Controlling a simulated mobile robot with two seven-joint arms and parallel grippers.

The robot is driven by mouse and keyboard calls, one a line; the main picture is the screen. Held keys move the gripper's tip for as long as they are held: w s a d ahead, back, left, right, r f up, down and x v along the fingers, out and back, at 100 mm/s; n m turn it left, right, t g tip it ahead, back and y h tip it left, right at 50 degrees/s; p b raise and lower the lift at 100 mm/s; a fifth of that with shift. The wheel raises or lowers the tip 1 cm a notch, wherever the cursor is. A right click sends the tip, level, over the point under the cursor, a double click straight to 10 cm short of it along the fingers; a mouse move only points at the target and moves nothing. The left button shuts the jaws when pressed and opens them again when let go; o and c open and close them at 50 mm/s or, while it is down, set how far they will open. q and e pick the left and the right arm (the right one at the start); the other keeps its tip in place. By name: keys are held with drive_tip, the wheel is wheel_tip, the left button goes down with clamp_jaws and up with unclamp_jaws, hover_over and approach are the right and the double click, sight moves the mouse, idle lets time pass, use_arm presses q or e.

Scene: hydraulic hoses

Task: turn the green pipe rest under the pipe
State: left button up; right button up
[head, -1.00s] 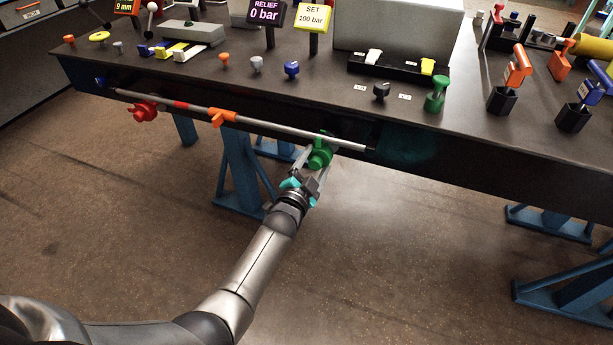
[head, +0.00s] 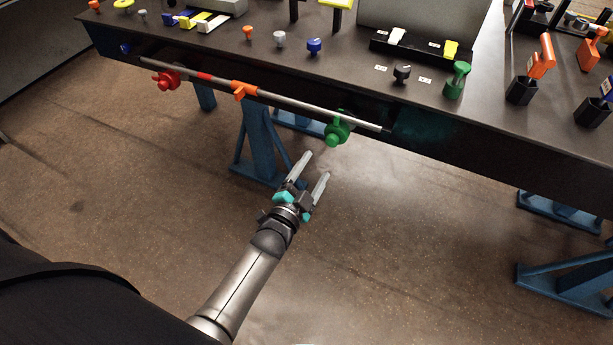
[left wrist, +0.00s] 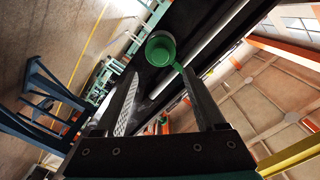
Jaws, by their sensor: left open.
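The green pipe rest (head: 337,131) is on the bench's front face, near the right end of the grey pipe (head: 300,106). Its upper part reaches the pipe, which runs along the bench front. My left gripper (head: 319,164) is open and empty, below and a little left of the green rest, apart from it. In the left wrist view the green rest (left wrist: 160,48) shows beyond and between the open fingers (left wrist: 163,87). My right gripper is not in view.
A red rest (head: 167,79) and an orange clamp-like part (head: 243,90) sit along the pipe to the left. The dark bench (head: 480,148) overhangs blue trestle legs (head: 258,145). Open floor lies in front.

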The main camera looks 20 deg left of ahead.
use_arm(q)
drive_tip(key=shift+s+r+p, duration=0.1)
drive_tip(key=shift+s+p, duration=0.25)
drive_tip(key=shift+s, duration=1.5)
